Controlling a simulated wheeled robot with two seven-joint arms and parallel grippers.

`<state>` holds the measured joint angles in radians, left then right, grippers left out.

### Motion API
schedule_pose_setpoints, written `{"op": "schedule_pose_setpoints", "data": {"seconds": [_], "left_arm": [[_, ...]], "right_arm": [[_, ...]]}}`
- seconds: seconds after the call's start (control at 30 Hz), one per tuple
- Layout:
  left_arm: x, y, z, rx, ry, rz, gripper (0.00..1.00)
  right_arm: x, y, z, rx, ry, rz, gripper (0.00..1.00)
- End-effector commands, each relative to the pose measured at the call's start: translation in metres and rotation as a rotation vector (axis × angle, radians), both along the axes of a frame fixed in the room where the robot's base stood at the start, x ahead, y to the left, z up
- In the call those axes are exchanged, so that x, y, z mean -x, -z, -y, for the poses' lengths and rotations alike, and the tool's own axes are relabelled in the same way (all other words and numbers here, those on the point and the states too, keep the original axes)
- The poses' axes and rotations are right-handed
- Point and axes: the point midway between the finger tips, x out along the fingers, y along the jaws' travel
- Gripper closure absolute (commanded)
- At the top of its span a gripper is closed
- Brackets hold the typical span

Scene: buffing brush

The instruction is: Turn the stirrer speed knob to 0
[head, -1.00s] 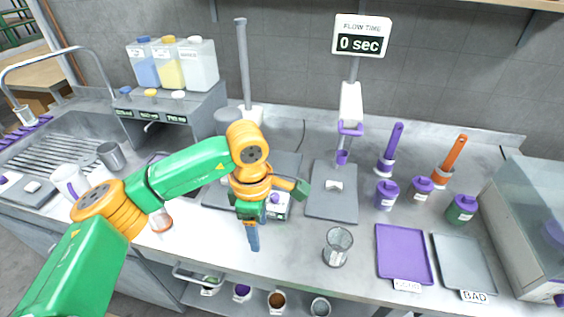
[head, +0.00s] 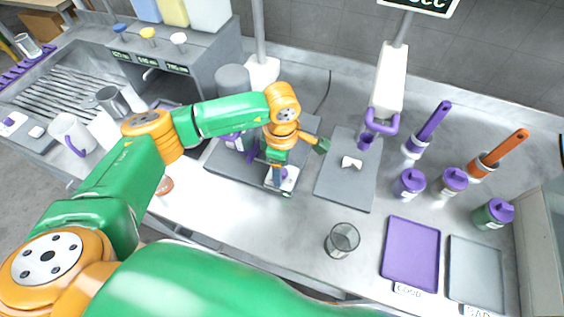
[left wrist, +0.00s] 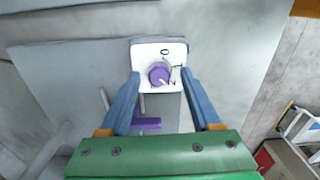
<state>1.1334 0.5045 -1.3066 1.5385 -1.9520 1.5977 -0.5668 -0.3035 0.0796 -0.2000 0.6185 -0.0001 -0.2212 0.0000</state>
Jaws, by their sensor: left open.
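The stirrer's white control panel (left wrist: 176,52) carries a round purple knob (left wrist: 159,73) with a light pointer mark. The knob's number marks are too small to read. In the head view the panel (head: 290,178) sits at the front of the stirrer's grey base (head: 228,166), partly hidden by my left gripper (head: 278,177). My left gripper (left wrist: 160,78) points at the panel, its two blue fingers apart, with the knob lying between the fingertips in the picture. I cannot tell whether they touch it. My right gripper is out of view.
A purple-handled beaker or cup (head: 238,138) stands behind the gripper on the stirrer. A glass (head: 342,240), purple tray (head: 411,252) and grey tray (head: 474,272) are to the right. A flow stand (head: 392,85) rises behind. Counter around the glass is clear.

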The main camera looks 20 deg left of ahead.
Motion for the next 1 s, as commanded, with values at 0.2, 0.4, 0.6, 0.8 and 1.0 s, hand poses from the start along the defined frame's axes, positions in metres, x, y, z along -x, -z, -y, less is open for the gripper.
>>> {"op": "schedule_pose_setpoints", "data": {"seconds": [0.2,0.4,0.6,0.8,1.0], "left_arm": [[0.0,0.0,0.0,0.0,0.0,0.0,0.49],[0.0,0.0,0.0,0.0,0.0,0.0,1.0],[0.0,0.0,0.0,0.0,-0.005,0.0,1.0],[0.0,0.002,0.0,0.0,-0.059,0.001,1.0],[0.0,0.004,0.0,0.001,-0.194,0.002,1.0]], "right_arm": [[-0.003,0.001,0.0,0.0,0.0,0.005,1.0],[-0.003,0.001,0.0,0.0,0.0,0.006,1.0],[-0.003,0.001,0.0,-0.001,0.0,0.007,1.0],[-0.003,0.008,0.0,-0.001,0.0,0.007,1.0],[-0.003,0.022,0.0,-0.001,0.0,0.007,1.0]]}}
